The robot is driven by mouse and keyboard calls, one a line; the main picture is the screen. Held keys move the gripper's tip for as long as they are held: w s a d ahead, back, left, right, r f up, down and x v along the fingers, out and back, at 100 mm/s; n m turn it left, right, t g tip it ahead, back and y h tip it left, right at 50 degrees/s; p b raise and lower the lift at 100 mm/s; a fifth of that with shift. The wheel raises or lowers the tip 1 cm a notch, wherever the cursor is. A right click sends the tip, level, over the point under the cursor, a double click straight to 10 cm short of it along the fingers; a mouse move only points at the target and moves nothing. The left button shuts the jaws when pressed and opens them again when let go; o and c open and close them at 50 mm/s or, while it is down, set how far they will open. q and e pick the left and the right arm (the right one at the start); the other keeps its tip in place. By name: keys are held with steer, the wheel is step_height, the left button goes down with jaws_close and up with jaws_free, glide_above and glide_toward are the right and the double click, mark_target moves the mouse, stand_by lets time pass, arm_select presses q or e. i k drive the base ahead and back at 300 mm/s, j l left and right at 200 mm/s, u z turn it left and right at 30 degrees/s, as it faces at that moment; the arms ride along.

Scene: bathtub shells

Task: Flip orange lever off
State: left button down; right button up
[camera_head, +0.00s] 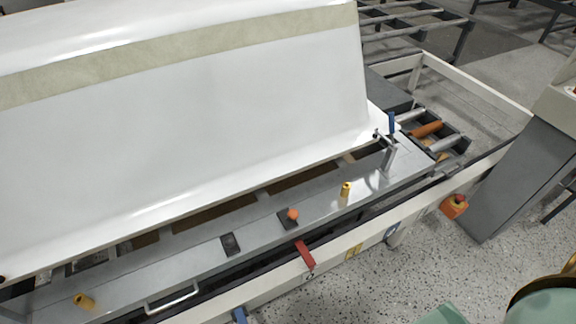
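A lever with a round orange knob (293,213) stands on a small dark base on the flat metal ledge, below the front edge of the white tub shell (200,120). Its shaft is short and hard to make out, so I cannot tell which way it is set. No gripper shows near it. Neither my left nor my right gripper is in view.
On the ledge (205,248) are a dark plate (230,244), yellow knobs (346,188) and a blue-handled clamp (391,124). A red handle (305,253) hangs at the frame's front. An orange box (454,206) is right. Speckled floor (370,290) is open in front.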

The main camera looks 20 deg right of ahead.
mark_target(293, 214)
steer(key=z, duration=0.75)
steer(key=k+l, duration=0.15)
steer(key=l, duration=0.25)
steer(key=k+l, duration=0.15)
steer(key=l, duration=0.25)
steer(key=k+l+z, duration=0.1)
steer(key=l, duration=0.3)
steer(key=k+l, duration=0.2)
steer(key=l, duration=0.2)
steer(key=k+l+z, duration=0.1)
steer(key=l, duration=0.3)
